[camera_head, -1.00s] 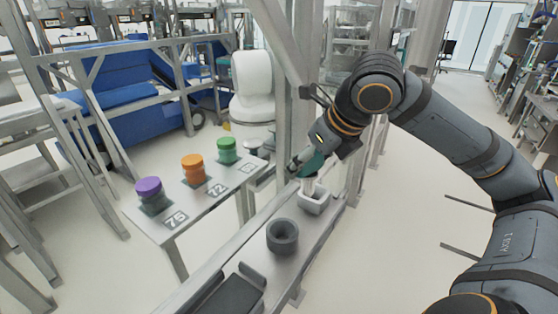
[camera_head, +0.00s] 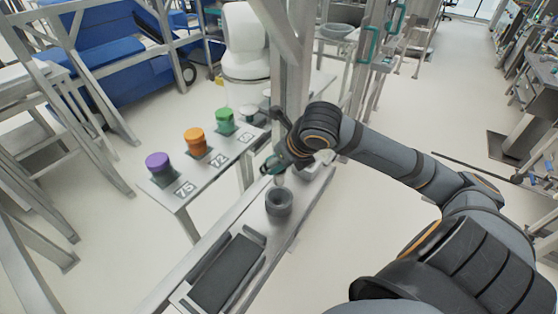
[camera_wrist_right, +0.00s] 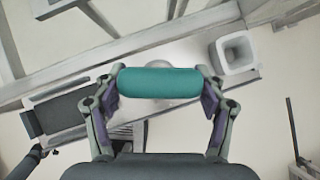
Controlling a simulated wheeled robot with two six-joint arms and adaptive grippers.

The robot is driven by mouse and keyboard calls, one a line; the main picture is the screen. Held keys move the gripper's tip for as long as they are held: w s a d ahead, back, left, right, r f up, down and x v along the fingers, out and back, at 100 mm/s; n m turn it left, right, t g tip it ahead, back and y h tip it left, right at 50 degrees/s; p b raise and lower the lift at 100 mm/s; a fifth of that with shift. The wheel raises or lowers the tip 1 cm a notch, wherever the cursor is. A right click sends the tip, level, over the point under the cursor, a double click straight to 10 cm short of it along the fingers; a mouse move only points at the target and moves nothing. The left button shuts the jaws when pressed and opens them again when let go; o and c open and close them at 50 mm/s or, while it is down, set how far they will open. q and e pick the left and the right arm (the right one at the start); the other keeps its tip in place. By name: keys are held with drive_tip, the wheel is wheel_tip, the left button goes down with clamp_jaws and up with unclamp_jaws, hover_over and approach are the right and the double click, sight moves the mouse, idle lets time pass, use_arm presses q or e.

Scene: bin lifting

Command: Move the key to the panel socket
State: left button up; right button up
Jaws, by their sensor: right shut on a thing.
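The key shows as a teal rounded handle (camera_wrist_right: 158,82), held crosswise between the fingers of my right gripper (camera_wrist_right: 158,86) in the right wrist view. In the head view, a bit of the teal handle (camera_head: 270,165) shows at my right gripper (camera_head: 276,163), above and just behind a dark grey round socket (camera_head: 279,205) on the narrow metal bench. The key's lower end is mostly hidden, and I cannot tell whether it touches anything. A white square holder (camera_wrist_right: 236,52) stands apart to the right in the wrist view. My left gripper is not in view.
A side table (camera_head: 196,194) bears purple (camera_head: 157,162), orange (camera_head: 195,140) and green (camera_head: 224,120) knobs above the numbers 75, 72 and 50. A dark flat panel (camera_head: 229,271) lies at the bench's near end. A metal post (camera_head: 291,75) stands close behind my right gripper.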

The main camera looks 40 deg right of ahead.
sight(282, 181)
wheel_tip(282, 181, down, 5)
drive_tip(key=b, duration=0.3)
drive_tip(key=shift+r+b, duration=0.2)
drive_tip(key=shift+b, duration=0.15)
drive_tip(key=shift+f+b, duration=0.35)
drive_tip(key=shift+f, duration=0.25)
drive_tip(key=shift+f, duration=0.3)
drive_tip(key=shift+f, duration=0.1)
drive_tip(key=shift+f+b, duration=0.7)
drive_tip(key=shift+f+b, duration=1.05)
drive_tip(key=shift+f, duration=0.25)
idle(0.4)
drive_tip(key=o, duration=1.4)
drive_tip(key=shift+o, duration=0.3)
